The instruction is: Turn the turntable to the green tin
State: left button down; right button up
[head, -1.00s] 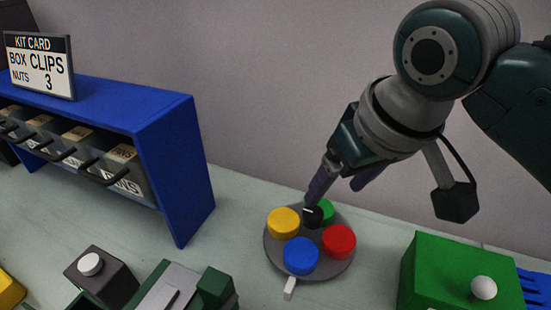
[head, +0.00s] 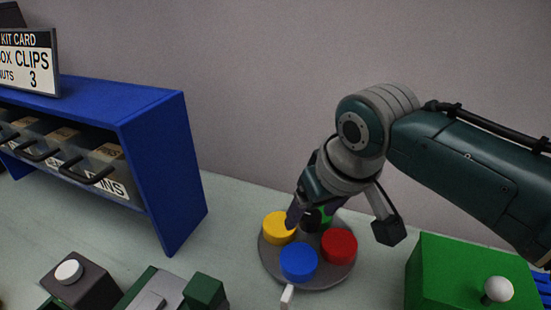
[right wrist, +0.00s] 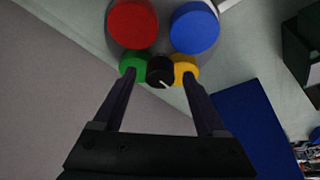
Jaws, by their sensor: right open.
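The turntable (head: 318,280) is a round grey disc on the table in the head view. It bears a yellow tin (head: 279,229), a blue tin (head: 298,262), a red tin (head: 339,246) and a green tin (head: 326,216), the last partly hidden by my gripper. A white pointer (head: 287,295) is at the front rim, closest to the blue tin. My right gripper (head: 313,214) is open at the black centre knob (head: 311,222). In the right wrist view its fingertips lie either side of the knob (right wrist: 160,71), over the green (right wrist: 133,66) and yellow (right wrist: 185,67) tins. Contact is unclear.
A blue shelf (head: 160,150) with handled bins stands left, a kit card (head: 30,62) on top. A green box (head: 455,275) with a white knob is at the right. A dark box (head: 85,287) and a green-grey piece (head: 150,295) are front left.

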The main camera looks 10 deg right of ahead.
jog(key=shift+c, duration=0.2)
grip_shut()
dwell(0.4)
dwell(0.8)
